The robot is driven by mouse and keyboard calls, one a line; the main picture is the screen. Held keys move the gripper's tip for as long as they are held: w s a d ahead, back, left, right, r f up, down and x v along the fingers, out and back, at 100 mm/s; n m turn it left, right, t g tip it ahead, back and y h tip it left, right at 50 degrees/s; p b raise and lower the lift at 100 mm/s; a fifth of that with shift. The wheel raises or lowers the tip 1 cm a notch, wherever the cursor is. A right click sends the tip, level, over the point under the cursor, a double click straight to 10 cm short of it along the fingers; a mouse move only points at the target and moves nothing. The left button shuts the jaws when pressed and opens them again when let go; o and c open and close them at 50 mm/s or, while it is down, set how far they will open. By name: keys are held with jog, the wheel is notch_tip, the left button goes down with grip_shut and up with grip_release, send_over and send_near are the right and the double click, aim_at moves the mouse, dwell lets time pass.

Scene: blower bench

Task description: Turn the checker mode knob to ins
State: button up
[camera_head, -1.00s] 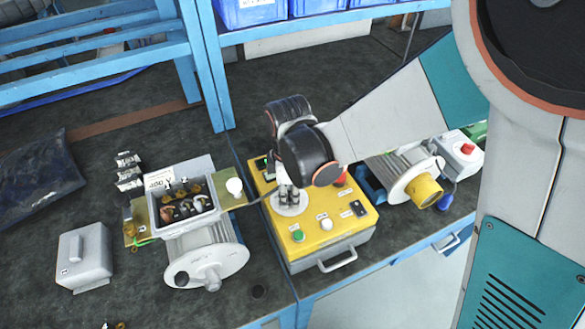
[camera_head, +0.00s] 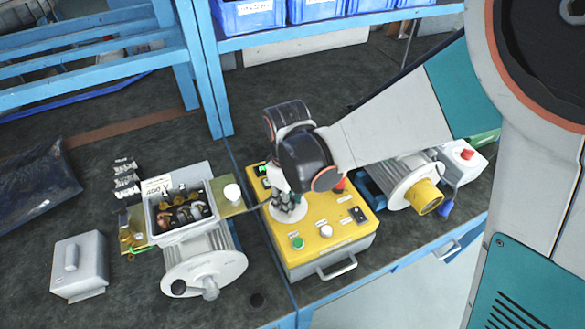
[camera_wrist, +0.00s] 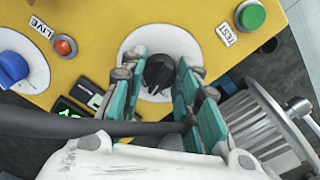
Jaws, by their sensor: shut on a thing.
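The checker is a yellow-topped box (camera_head: 335,240) on the bench, seen in the head view. Its mode knob (camera_wrist: 158,72) is black and sits on a round white dial (camera_wrist: 150,50) in the wrist view. My gripper (camera_wrist: 160,80) reaches down over the dial with its teal fingers on both sides of the knob, shut on it. In the head view my gripper (camera_head: 284,200) covers the knob and much of the dial (camera_head: 290,212). The dial's markings are too hidden and small to read.
On the checker are a green button (camera_head: 297,243), a white button (camera_head: 326,231) and a blue knob (camera_wrist: 12,68). A motor with an open terminal box (camera_head: 200,262) stands to the left, and another motor (camera_head: 408,185) to the right.

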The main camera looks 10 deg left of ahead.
jog(key=shift+m, duration=1.2)
jog(key=o, duration=1.1)
jog(key=shift+c, duration=0.2)
